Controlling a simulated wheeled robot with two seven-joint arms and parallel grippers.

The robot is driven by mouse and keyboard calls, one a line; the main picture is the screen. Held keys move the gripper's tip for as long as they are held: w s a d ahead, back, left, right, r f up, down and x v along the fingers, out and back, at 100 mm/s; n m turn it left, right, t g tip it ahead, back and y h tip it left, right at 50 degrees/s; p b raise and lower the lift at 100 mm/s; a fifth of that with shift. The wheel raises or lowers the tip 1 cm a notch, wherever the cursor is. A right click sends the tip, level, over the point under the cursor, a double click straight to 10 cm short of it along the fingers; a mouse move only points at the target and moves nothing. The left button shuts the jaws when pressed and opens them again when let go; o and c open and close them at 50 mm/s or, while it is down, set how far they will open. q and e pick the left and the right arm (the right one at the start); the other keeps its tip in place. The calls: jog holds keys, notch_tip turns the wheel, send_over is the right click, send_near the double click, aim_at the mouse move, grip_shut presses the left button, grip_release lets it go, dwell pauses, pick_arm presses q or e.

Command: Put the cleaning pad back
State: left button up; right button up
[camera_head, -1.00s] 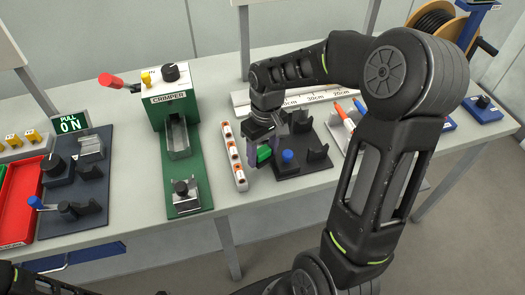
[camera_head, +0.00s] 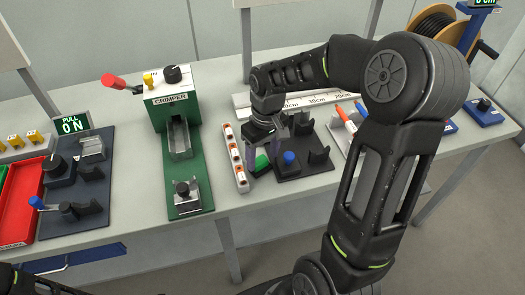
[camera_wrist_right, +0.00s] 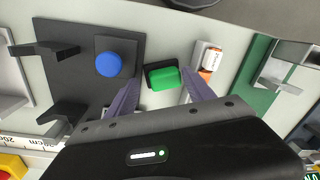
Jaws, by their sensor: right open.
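The cleaning pad, a green block with a black edge, appears in the head view (camera_head: 262,161) and the wrist view (camera_wrist_right: 164,79). It is at the edge of a dark base plate (camera_head: 308,170), on the side toward the white strip. I cannot tell whether it rests on the table or touches the plate. My right gripper (camera_head: 262,154) is over it, pointing down, with its two purple fingers (camera_wrist_right: 161,80) open on either side of the pad. A gap shows beside each finger. My left gripper is out of view.
The plate carries a blue knob (camera_head: 289,158) and black upright holders (camera_head: 318,155). A white strip with orange-marked pieces (camera_head: 234,160) lies left of the pad, then the green crimper (camera_head: 186,190).

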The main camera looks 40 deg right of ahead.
aim_at(266, 157)
jog(key=shift+s+d+r+p, duration=0.15)
jog(key=shift+d+r+p, duration=0.05)
jog(key=shift+p, duration=0.3)
notch_tip(266, 157, up, 12)
jog(key=shift+w+d+r+b, duration=0.2)
jog(key=shift+d+b, duration=0.15)
jog(key=shift+b, duration=0.05)
dwell(0.5)
